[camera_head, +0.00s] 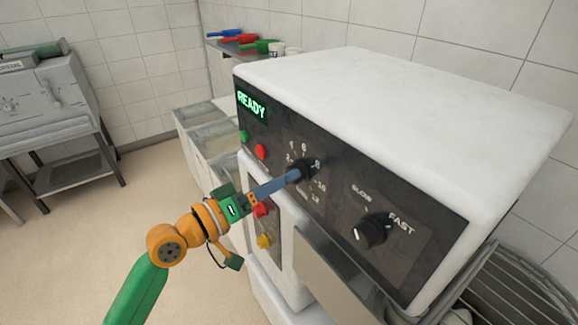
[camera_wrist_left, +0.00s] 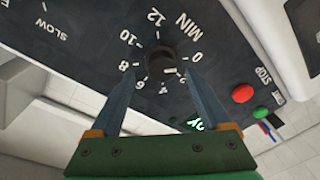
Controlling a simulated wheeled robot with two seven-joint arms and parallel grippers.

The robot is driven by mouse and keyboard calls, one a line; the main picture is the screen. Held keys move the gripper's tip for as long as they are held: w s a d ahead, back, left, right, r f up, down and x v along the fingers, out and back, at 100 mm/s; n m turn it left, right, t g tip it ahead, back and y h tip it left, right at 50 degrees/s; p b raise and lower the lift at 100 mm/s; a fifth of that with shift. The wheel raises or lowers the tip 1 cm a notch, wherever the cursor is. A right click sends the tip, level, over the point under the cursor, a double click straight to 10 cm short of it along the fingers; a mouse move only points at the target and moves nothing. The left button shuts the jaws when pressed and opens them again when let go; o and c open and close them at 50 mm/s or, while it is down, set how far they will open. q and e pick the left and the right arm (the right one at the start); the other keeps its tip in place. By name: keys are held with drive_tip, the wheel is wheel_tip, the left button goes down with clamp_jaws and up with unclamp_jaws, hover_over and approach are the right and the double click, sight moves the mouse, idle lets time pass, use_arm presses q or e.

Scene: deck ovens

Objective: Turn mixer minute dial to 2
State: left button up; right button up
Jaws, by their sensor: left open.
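The minute dial (camera_head: 305,167) is a black knob on the mixer's dark front panel, partly hidden by my left gripper (camera_head: 295,176) in the head view. The dial also shows in the left wrist view (camera_wrist_left: 161,60), with MIN and the numbers 0 to 12 around it. A pale mark shows on the knob's lower right side; I cannot tell exactly which number it points to. My left gripper (camera_wrist_left: 162,72) is open, with one blue finger on each side of the dial. I cannot tell whether the fingers touch it. My right gripper is out of view.
A SLOW/FAST knob (camera_head: 372,231) sits right of the dial. A green READY display (camera_head: 251,105), a green button (camera_head: 244,136) and a red button (camera_head: 261,151) are at the panel's left. Red (camera_head: 262,209) and yellow (camera_head: 264,241) knobs lie below. A wire guard (camera_head: 520,285) is at lower right.

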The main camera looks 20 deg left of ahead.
use_arm(q)
drive_tip(key=x, duration=0.3)
drive_tip(key=shift+f, duration=0.15)
drive_tip(key=shift+s+a, duration=0.1)
drive_tip(key=shift+s, duration=0.05)
clamp_jaws()
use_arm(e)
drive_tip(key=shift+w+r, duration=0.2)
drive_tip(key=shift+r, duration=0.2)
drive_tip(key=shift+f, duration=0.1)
use_arm(q)
drive_tip(key=m+h+b, duration=0.1)
drive_tip(key=m+b, duration=0.5)
drive_tip(key=m, duration=0.3)
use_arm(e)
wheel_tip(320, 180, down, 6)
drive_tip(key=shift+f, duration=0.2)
use_arm(q)
drive_tip(key=shift+t+b, duration=0.3)
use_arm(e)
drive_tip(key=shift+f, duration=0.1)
